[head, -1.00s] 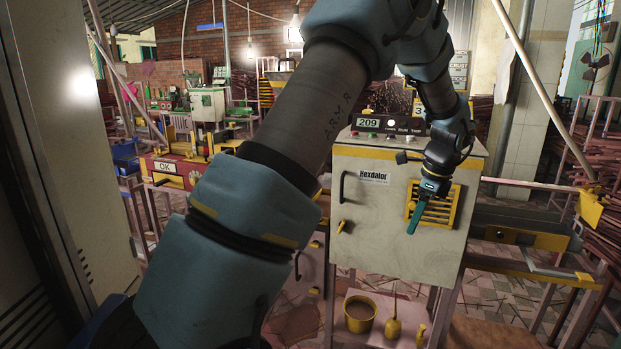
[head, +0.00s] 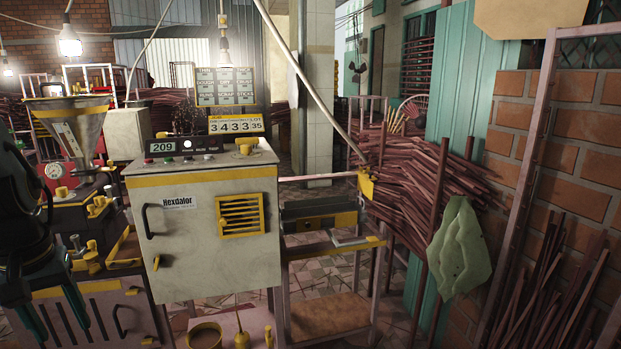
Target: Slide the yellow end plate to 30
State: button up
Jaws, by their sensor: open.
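A rail unit (head: 318,222) stands on the pink frame to the right of the grey Hexdalor cabinet. It has a dark bed and a yellow front strip. A small yellow piece (head: 373,240) shows at the right end of the ledge below it, and a yellow bracket (head: 367,186) shows higher up at the right. I cannot tell for sure which is the end plate, and no scale marks are readable. My gripper (head: 56,318) is at the lower left edge, pointing down, with its teal fingers apart and empty. It is far left of the rail unit.
The Hexdalor cabinet (head: 206,235) stands between my gripper and the rail unit. A machine with a hopper (head: 72,130) is at the left. A pale slanted pole (head: 308,80) comes down behind the rail. Bundles of sticks (head: 430,180) and a green sheet (head: 460,250) are at the right.

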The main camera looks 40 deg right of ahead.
aim_at(365, 185)
jog(key=i+z, duration=0.15)
jog(key=i, duration=0.15)
jog(key=i+l+z, duration=0.45)
jog(key=i+l, duration=0.15)
jog(key=i+l+z, duration=0.2)
jog(key=l, duration=0.2)
jog(key=l+z, duration=0.15)
jog(key=l, duration=0.3)
